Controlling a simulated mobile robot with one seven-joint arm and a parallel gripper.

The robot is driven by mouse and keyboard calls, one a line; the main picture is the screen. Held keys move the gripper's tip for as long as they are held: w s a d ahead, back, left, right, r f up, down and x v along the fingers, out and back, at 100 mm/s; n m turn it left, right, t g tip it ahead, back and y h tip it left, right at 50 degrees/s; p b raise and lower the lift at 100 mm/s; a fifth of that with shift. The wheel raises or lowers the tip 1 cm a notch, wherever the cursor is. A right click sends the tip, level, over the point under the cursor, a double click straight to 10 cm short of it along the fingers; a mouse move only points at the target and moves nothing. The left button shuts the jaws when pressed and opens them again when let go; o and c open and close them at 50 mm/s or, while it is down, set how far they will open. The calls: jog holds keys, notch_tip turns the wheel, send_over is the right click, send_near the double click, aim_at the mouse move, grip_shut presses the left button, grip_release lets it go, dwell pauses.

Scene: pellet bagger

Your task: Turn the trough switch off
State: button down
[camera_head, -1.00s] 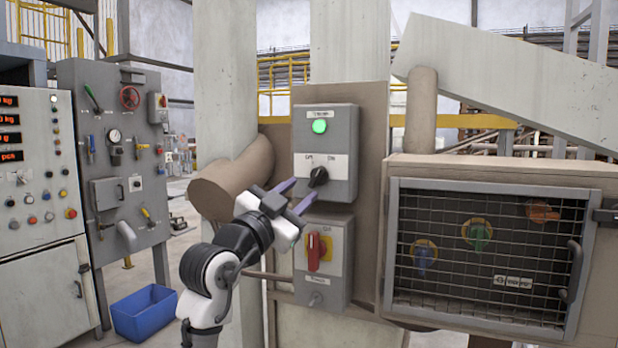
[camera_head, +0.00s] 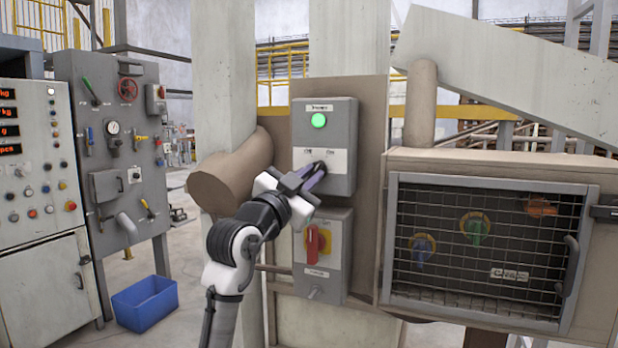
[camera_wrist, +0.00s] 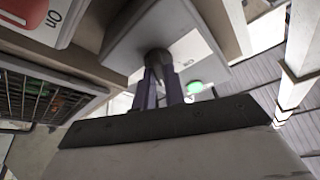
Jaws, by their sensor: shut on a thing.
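The upper grey switch box (camera_head: 340,182) is on the brown panel, with a lit green lamp (camera_head: 318,120) and a white plate marked Off at left and On at right. My gripper (camera_head: 316,175) is at the black rotary knob of this box. In the wrist view the two purple fingers (camera_wrist: 160,88) are closed on the dark knob (camera_wrist: 158,57), and the green lamp (camera_wrist: 194,87) shows beyond them. My gripper covers most of the knob in the head view, so I cannot tell which way it points.
Just below is a second grey box (camera_head: 338,262) with a red handle (camera_head: 313,241) on a yellow plate. A mesh-fronted cabinet (camera_head: 490,312) stands at the right. A blue bin (camera_head: 145,305) is on the floor at left, beside a grey valve panel (camera_head: 88,70).

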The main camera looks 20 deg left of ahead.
jog(key=shift+n, duration=0.4)
jog(key=n+y, duration=0.1)
jog(key=n+t+y+p, duration=0.1)
jog(key=n, duration=0.1)
jog(key=shift+d+n, duration=0.2)
jog(key=shift+n, duration=0.1)
jog(key=n+y+p, duration=0.2)
jog(key=n, duration=0.2)
jog(key=shift+d+r, duration=0.1)
jog(key=n+y+p, duration=0.1)
jog(key=n, duration=0.2)
jog(key=n+y+p, duration=0.2)
jog(key=n, duration=0.1)
jog(key=shift+d+y, duration=0.1)
jog(key=shift+y, duration=0.2)
jog(key=shift+n+g+y+p, duration=0.4)
jog(key=shift+n+y+p, duration=0.45)
jog(key=shift+n, duration=0.65)
jog(key=c, duration=1.5)
grip_release()
jog(key=shift+o, duration=0.2)
